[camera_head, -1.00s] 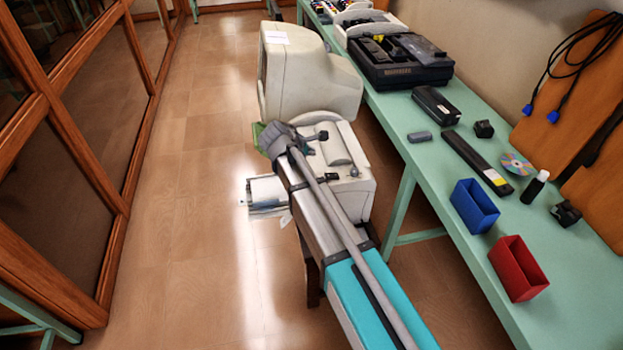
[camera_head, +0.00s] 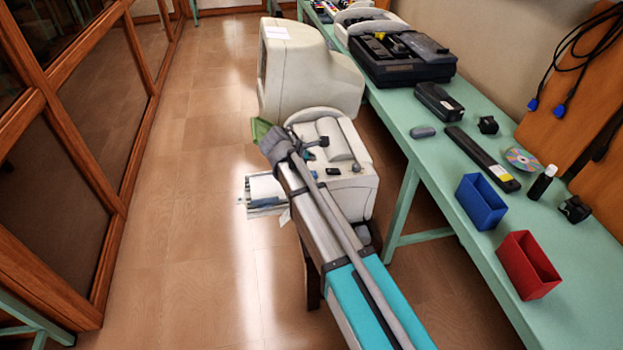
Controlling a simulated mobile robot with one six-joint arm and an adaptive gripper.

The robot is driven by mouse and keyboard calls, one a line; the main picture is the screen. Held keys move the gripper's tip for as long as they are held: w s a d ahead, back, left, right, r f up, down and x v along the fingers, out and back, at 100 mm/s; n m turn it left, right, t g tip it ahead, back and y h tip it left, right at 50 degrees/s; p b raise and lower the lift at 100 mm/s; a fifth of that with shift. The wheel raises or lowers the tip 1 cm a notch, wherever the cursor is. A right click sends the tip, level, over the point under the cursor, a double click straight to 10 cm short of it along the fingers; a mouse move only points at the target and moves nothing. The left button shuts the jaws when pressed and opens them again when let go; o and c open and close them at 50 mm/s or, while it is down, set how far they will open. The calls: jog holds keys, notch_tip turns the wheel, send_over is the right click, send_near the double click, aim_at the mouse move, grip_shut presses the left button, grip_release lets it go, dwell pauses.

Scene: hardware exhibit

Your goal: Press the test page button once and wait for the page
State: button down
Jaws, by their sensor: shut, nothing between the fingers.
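A cream printer (camera_head: 345,195) stands in the middle, with a rounded cover and small dark controls on its top. A small dark block (camera_head: 333,171) and a round knob (camera_head: 356,167) show there. I cannot tell which control is the test page button. A pale tray (camera_head: 265,206) sticks out at the printer's left side, with white sheet-like material on it. My arm reaches across the printer's left part and hides some of it.
A large cream monitor (camera_head: 310,75) stands behind the printer. The green table (camera_head: 420,175) at right holds a blue bin (camera_head: 481,201), a red bin (camera_head: 528,265), a black machine (camera_head: 402,60) and small parts. The floor (camera_head: 180,220) at left is clear up to wood-framed glass panels.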

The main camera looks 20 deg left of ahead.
aim_at(316, 171)
jog(key=shift+f+b, duration=1.7)
jog(key=shift+f, duration=0.35)
jog(key=shift+f, duration=0.1)
jog(key=shift+w+f+b, duration=0.1)
jog(key=shift+f+b, duration=0.2)
jog(key=shift+b, duration=0.1)
jog(key=shift+f+b, duration=0.5)
jog(key=shift+b, duration=0.05)
dwell(1.1)
jog(key=shift+r, duration=0.2)
jog(key=shift+r+p, duration=0.75)
jog(key=shift+p, duration=0.25)
jog(key=shift+r+p, duration=2.5)
jog(key=shift+d, duration=0.1)
